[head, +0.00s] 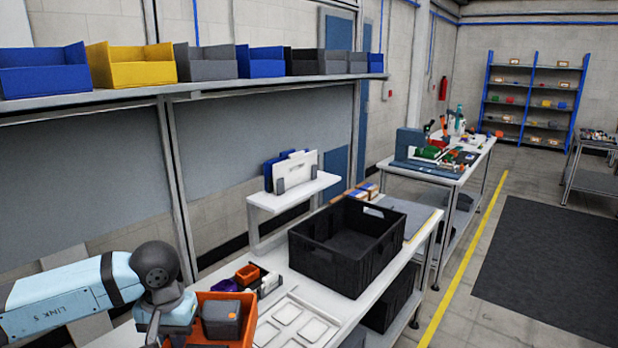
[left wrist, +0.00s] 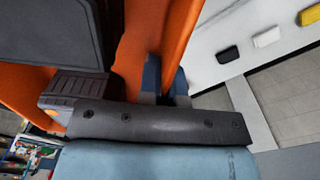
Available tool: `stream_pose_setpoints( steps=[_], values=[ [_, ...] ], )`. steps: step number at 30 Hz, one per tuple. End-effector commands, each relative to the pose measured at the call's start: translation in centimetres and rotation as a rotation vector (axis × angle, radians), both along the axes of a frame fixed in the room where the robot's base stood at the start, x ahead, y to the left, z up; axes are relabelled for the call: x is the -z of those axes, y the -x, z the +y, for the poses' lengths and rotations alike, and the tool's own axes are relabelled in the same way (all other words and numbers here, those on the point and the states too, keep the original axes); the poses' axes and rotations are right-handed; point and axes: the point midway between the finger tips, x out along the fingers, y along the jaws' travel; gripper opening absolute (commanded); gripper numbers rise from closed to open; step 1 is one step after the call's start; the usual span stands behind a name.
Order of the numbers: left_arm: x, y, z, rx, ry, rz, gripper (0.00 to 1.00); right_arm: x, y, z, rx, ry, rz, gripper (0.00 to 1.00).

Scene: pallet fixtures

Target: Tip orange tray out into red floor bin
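The orange tray (head: 246,337) is at the bottom of the head view, at the near end of the white workbench. A dark grey box (head: 221,318) sits in it, and the picture's lower edge cuts it off. My left gripper (head: 160,338) is at the tray's left side, its fingertips hidden in the head view. In the left wrist view its two fingers (left wrist: 166,84) stand close together on either side of the wall of the orange tray (left wrist: 150,40), apparently clamped on it. Dark grey contents show inside. The red floor bin and my right gripper are not in view.
A black crate (head: 345,254) stands farther along the workbench (head: 375,297). A shelf (head: 190,87) with bins runs above. Floor is open to the right.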

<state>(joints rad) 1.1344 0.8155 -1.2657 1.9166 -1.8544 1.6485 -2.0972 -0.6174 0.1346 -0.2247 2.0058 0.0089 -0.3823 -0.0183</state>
Motion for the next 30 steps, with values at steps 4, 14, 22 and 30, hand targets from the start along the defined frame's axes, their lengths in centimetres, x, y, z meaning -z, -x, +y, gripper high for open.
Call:
stream_pose_setpoints(
  steps=[4,14,22,30],
  values=[
    [-2.3,0.4,0.0,0.0,0.001,-0.001,0.0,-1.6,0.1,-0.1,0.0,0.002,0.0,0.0],
    [-3.4,0.5,0.0,0.0,0.001,-0.003,0.0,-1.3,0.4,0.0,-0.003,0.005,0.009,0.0],
    [-4.9,0.5,0.0,0.001,0.0,-0.002,0.0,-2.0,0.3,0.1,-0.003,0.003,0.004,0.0],
    [-6.6,0.4,0.0,0.0,0.001,-0.003,0.0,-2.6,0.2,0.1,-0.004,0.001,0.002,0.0]
  ],
)
